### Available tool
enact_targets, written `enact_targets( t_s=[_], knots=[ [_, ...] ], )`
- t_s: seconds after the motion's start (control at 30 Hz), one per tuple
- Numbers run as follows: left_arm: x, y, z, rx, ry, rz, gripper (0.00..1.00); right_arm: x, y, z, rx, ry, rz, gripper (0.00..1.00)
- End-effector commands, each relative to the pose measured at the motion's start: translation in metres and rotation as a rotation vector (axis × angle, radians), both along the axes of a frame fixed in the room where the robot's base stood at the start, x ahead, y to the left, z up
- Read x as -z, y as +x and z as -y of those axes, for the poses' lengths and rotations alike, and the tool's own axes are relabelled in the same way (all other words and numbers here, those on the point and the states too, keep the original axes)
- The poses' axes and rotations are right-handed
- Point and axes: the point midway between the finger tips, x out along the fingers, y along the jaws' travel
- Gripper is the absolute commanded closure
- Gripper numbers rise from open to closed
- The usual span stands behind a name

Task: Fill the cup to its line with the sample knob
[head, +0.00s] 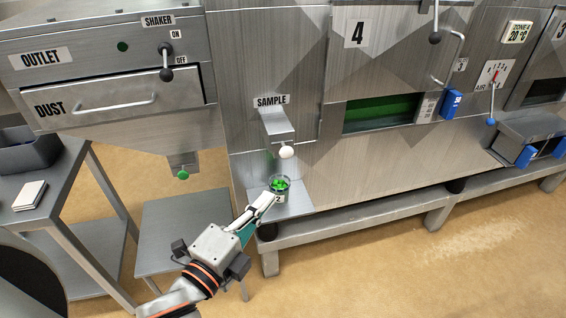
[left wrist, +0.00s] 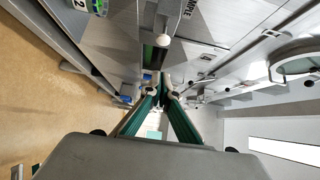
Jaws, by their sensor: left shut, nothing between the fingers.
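The cup (head: 281,195) is clear, labelled 2, and stands on a small metal shelf below the SAMPLE sign (head: 271,101). Bright green pieces show inside it; its fill line is too small to make out. The sample knob (head: 287,152) is a white ball under the sample spout (head: 274,122), above the cup. My left gripper (head: 269,200) is shut and empty, its tips beside the cup's lower left in the head view. In the left wrist view, the gripper (left wrist: 161,80) points below the white knob (left wrist: 162,41), apart from it, and the cup (left wrist: 97,6) is at the top left.
The shelf (head: 297,207) has bare room right of the cup. Left are the DUST drawer (head: 110,100), a green-tipped outlet (head: 183,171) and a low metal table (head: 180,220). A beam (head: 390,211) runs along the machine's foot. A window (head: 382,114) shows green inside.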

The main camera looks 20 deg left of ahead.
Motion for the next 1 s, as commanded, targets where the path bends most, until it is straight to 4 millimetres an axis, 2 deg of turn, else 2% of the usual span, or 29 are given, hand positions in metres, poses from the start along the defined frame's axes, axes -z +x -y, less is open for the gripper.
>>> enact_targets(
  t_s=[0.27,0.7,1.0],
  knots=[
    [0.002,0.023,0.004,0.001,-0.001,0.005,1.00,0.018,-0.002,0.000,0.000,0.000,-0.004,0.60],
    [-0.002,0.100,0.020,0.000,-0.001,0.003,1.00,0.005,0.000,0.000,0.000,0.000,0.000,0.60],
    [0.000,0.127,-0.001,0.001,0.001,0.000,1.00,0.001,0.001,0.001,-0.001,-0.001,0.003,0.60]
  ],
)
